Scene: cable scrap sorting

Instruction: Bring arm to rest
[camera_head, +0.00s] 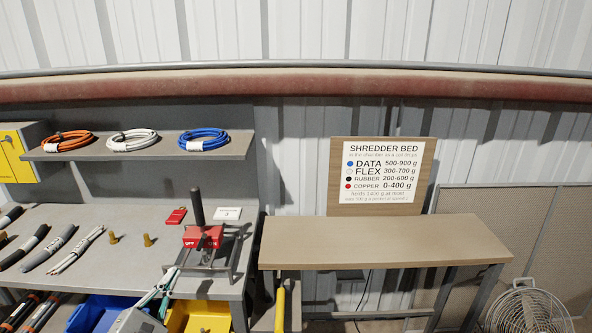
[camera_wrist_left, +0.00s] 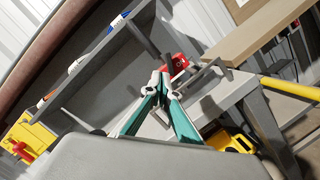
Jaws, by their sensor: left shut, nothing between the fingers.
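My left gripper (camera_head: 172,274) is at the bottom of the head view, in front of the grey workbench's front edge. Its teal fingers are together and hold nothing. In the left wrist view the fingertips (camera_wrist_left: 164,73) meet and point toward the red switch block (camera_wrist_left: 178,65). The same red block (camera_head: 203,237), with a dark upright lever and a metal frame, stands on the bench to the right of the gripper. I cannot tell the exact gap between them. My right gripper is in neither view.
Orange (camera_head: 68,141), white (camera_head: 132,140) and blue (camera_head: 203,139) cable coils lie on the shelf. Cable pieces (camera_head: 76,250) lie on the bench. Blue (camera_head: 92,313) and yellow (camera_head: 200,318) bins are below. The brown table (camera_head: 384,242) at right is bare.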

